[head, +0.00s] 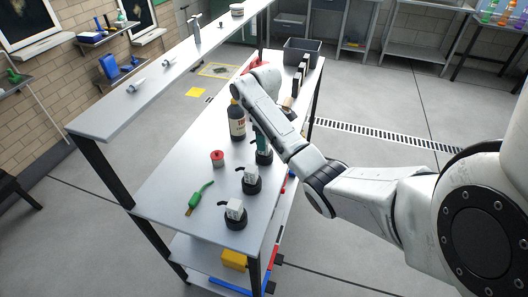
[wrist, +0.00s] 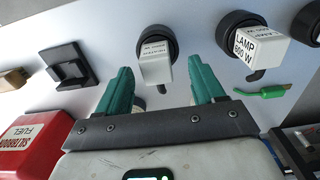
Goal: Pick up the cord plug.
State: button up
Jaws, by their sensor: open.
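White block-shaped plugs with printed labels sit on round black sockets along the bench. One white plug (wrist: 156,68) is centred in the wrist view, just beyond and between my fingertips; its small label is hard to read. Another white plug (wrist: 262,48), labelled LAMP 600 W, sits to the right. In the head view two white plugs (head: 250,173) (head: 235,209) show in front of my gripper. My gripper (wrist: 160,64) has green fingers, apart and empty; it also shows in the head view (head: 262,142), low over the bench. I cannot tell which plug is the cord plug.
A dark bottle (head: 237,121) stands close to my gripper. A red can (wrist: 28,143) and a black square fitting (wrist: 68,66) are left in the wrist view. A shelf (head: 165,75) runs alongside.

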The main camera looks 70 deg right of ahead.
jog(key=f, duration=0.4)
jog(key=shift+w+d+f+p, duration=0.2)
jog(key=shift+f+p, duration=0.2)
jog(key=shift+c, duration=0.3)
jog(key=c, duration=1)
jog(key=shift+r, duration=0.2)
